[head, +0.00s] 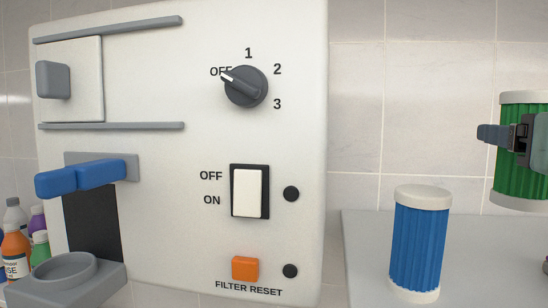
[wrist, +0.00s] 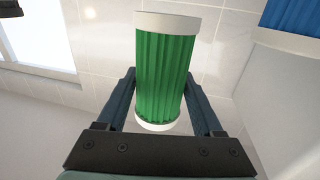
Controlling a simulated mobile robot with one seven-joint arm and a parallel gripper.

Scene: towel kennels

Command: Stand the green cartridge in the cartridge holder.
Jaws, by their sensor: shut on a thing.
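The green cartridge (head: 520,172), ribbed with white end caps, is at the right edge of the head view, partly cut off by the frame. My gripper (head: 510,142) is shut on its middle and holds it upright, raised above the grey surface. In the wrist view the green cartridge (wrist: 165,75) sits between the two fingers of my gripper (wrist: 163,95). The cartridge holder is probably the round grey cup (head: 65,272) on the ledge at the lower left of the white panel, under the blue lever (head: 80,178). The cup looks empty, though its inside is only partly visible.
A blue cartridge (head: 419,245) stands on the grey surface (head: 365,240), left of the green one. The white panel (head: 160,200) carries a knob (head: 245,87) pointing to OFF, a rocker switch (head: 249,193) and an orange button (head: 245,268). Bottles (head: 16,245) stand at the far left.

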